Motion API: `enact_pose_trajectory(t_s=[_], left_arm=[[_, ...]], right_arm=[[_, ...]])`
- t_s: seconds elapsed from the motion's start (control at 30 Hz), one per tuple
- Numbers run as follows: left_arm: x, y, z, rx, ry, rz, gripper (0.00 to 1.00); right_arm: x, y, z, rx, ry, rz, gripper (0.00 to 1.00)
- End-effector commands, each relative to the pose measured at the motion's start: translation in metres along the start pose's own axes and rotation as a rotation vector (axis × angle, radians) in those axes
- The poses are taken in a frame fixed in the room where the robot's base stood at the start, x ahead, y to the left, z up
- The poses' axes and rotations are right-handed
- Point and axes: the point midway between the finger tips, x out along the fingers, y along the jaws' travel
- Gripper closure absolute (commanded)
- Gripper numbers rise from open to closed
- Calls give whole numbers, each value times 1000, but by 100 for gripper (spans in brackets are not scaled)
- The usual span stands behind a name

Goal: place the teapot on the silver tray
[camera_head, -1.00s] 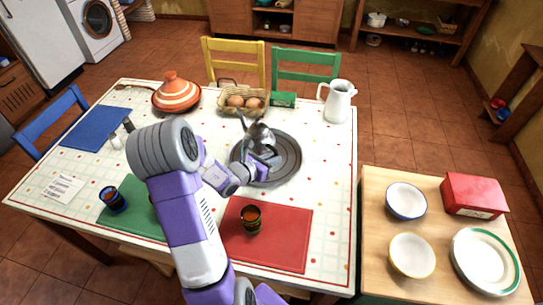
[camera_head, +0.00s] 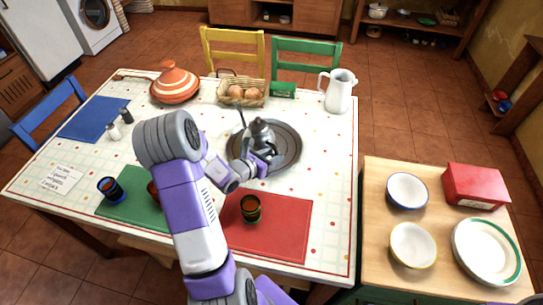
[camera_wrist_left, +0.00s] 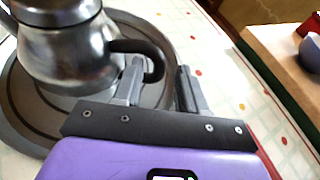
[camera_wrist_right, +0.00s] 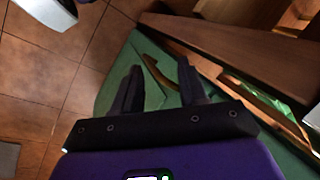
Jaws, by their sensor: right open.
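The silver metal teapot (camera_head: 262,134) stands upright on the round grey tray (camera_head: 290,155), towards the tray's far left part. In the left wrist view the teapot (camera_wrist_left: 65,50) has a dark looped handle (camera_wrist_left: 150,48), and the tray (camera_wrist_left: 20,110) lies beneath it. My left gripper (camera_head: 258,164) is low over the tray at the near side of the teapot. Its fingers (camera_wrist_left: 160,88) are apart, with the lower end of the handle near or between them; contact is unclear. My right gripper (camera_wrist_right: 160,88) is open and empty, away from the tray.
A red mat with a cup (camera_head: 251,208) lies in front of the tray. A white pitcher (camera_head: 338,92), an egg basket (camera_head: 242,92) and a striped tagine (camera_head: 174,84) stand behind. The side counter at right holds bowls, plates and a red box (camera_head: 473,186).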

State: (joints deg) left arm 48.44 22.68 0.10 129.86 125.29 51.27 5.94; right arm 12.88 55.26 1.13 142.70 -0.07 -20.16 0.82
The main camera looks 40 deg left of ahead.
Motion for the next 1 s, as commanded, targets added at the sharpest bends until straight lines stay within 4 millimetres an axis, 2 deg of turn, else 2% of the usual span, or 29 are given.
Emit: enact_pose_trajectory(t_s=[0.27,0.7,0.83,1.0], left_arm=[[-6,1,3,1,1,2,59],[-94,0,4,0,-1,3,59],[-112,0,3,2,-1,2,59],[-121,0,2,1,0,0,59]], right_arm=[[-4,-1,0,0,0,0,57],[-22,-8,1,0,0,0,57],[-24,-9,1,0,0,0,57],[-26,-10,1,0,0,0,57]])
